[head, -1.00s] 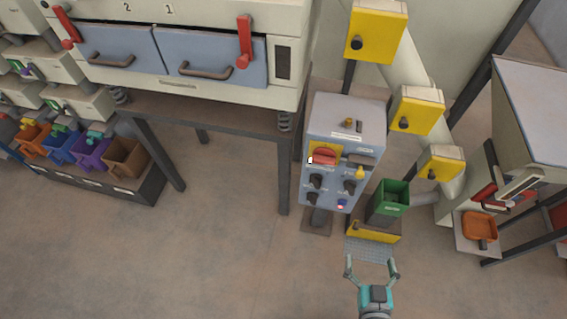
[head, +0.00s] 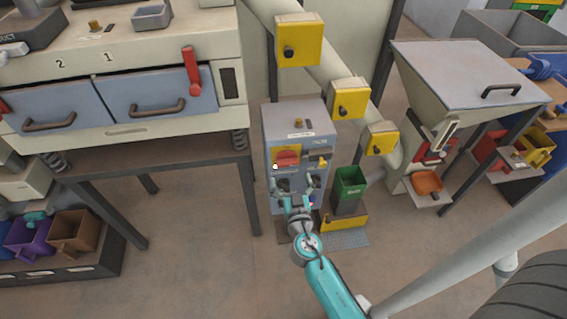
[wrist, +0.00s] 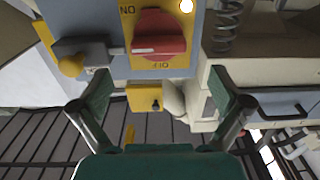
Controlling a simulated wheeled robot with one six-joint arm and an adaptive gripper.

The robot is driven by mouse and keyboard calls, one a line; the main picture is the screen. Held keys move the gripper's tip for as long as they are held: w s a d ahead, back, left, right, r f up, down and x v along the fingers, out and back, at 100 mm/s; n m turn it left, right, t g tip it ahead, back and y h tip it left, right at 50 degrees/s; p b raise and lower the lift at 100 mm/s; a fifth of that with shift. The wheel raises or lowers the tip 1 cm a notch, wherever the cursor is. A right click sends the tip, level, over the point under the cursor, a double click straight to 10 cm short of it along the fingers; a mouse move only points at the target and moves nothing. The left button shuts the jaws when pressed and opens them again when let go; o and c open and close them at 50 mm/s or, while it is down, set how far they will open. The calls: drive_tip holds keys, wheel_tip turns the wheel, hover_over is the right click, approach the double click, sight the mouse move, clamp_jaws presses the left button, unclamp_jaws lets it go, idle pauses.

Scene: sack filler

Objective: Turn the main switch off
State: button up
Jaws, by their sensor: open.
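The main switch is a red rotary knob (head: 287,158) on a yellow plate on the front of a grey-blue control cabinet (head: 297,118). It also shows large in the wrist view, a red knob (wrist: 160,35) lying crosswise with a white mark at its left end. Upside-down lettering is on the plate around it. A white lamp (wrist: 186,6) glows beside it. My gripper (head: 296,182) is open and empty in front of the cabinet, just below the switch. In the wrist view my fingertips (wrist: 158,88) are spread wide, apart from the knob.
A grey bar with a yellow knob (wrist: 70,65) sits right beside the switch plate. A green bin (head: 350,188) stands right of the cabinet on a yellow-edged base. An oven-like machine (head: 120,135) stands left. Floor in front is open.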

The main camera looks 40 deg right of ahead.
sight(288, 165)
drive_tip(key=x, duration=0.7)
drive_tip(key=shift+d, duration=0.15)
drive_tip(key=c, duration=1.2)
